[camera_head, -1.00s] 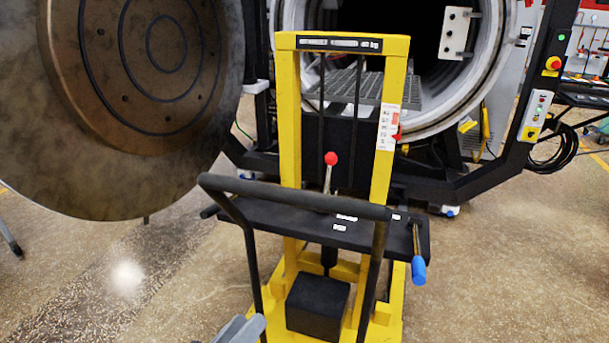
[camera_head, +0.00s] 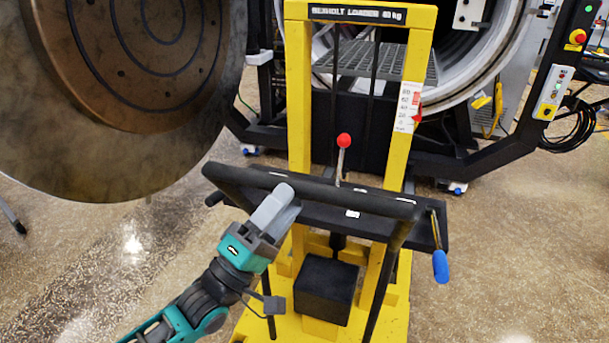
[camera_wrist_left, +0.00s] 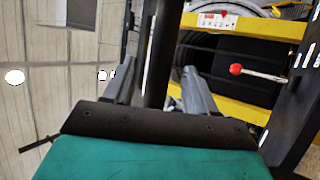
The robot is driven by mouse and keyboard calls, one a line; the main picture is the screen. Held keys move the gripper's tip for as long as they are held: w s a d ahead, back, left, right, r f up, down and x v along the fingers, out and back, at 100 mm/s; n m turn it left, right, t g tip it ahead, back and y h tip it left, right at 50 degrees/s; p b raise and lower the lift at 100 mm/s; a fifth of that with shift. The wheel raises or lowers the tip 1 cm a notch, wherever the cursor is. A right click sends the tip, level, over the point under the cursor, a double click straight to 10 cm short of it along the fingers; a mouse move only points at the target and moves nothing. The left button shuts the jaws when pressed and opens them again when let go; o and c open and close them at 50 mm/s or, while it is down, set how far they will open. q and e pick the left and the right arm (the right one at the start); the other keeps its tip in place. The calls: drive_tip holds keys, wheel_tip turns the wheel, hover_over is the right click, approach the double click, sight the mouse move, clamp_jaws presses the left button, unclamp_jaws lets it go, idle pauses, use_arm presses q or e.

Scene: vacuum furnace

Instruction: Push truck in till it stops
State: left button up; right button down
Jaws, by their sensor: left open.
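The yellow loader truck (camera_head: 298,120) stands upright in front of the round furnace opening (camera_head: 455,70). Its black push handle (camera_head: 340,200) runs across the near side. A red-knobbed lever (camera_head: 344,141) and a blue-gripped crank (camera_head: 440,265) are on it. My left gripper (camera_head: 272,205) is at the left part of the handle bar. In the left wrist view my left gripper (camera_wrist_left: 160,85) is open, with the dark bar (camera_wrist_left: 160,50) showing between its fingers. Whether the fingers touch the bar I cannot tell. My right gripper is not in view.
The large round furnace door (camera_head: 90,150) hangs open at the left. A grey grate (camera_head: 385,62) lies at the opening behind the mast. A black frame with a control panel (camera_head: 553,92) stands at the right. Speckled floor is free on both sides.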

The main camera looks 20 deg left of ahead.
sight(304, 181)
use_arm(q)
drive_tip(key=x, duration=0.5)
drive_tip(key=shift+w+d+r, duration=0.1)
drive_tip(key=shift+w+d, duration=0.05)
drive_tip(key=shift+w, duration=0.05)
drive_tip(key=shift+c, duration=0.5)
clamp_jaws()
